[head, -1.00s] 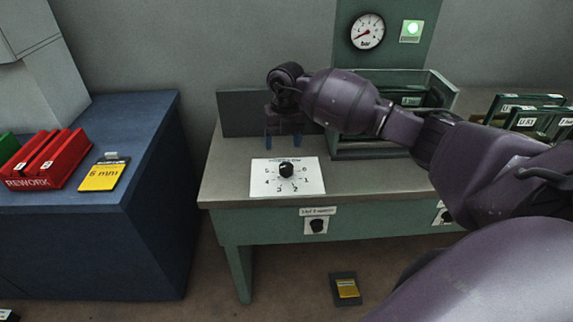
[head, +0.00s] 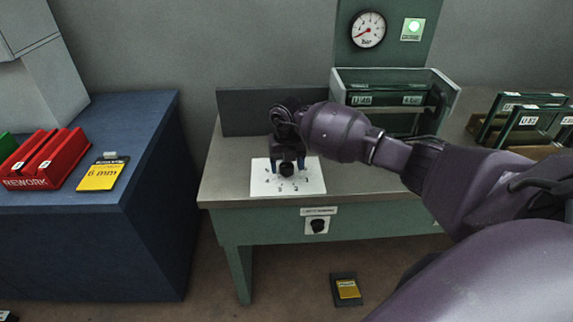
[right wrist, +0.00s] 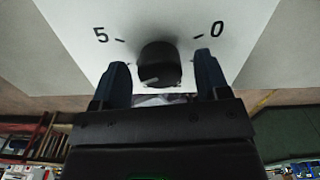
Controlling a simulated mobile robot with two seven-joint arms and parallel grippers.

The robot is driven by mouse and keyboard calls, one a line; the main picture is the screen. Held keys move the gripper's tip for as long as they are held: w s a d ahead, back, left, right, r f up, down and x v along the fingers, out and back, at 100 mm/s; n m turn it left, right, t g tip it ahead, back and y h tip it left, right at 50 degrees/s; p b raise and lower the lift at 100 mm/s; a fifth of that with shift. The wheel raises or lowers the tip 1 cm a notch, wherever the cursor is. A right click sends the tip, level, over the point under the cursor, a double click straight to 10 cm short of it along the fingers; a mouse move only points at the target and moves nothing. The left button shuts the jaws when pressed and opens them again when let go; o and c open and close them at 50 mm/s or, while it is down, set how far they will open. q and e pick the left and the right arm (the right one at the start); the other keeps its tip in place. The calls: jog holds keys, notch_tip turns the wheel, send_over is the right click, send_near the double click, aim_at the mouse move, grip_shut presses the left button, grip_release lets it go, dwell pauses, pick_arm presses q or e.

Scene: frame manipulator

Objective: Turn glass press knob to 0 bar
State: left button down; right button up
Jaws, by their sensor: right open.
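The black press knob (head: 286,169) stands on a white dial plate (head: 312,183) with printed numbers, on the green bench. In the right wrist view the knob (right wrist: 158,66) lies between and just beyond the two blue fingertips, with "5" to its left and "0" to its right. My right gripper (head: 287,163) is open and reaches over the plate at the knob. In the right wrist view its fingers (right wrist: 160,76) show a gap to the knob on both sides. The round pressure gauge (head: 368,30) on the back panel has a red needle pointing lower left. My left gripper is not in view.
A second black knob (head: 318,226) is on the bench front. More frames (head: 520,118) are at the right. A blue bench (head: 150,150) with red bins (head: 45,160) is at the left.

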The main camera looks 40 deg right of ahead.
jog(key=shift+f, duration=0.1)
jog(key=c, duration=0.9)
jog(key=shift+c, duration=0.2)
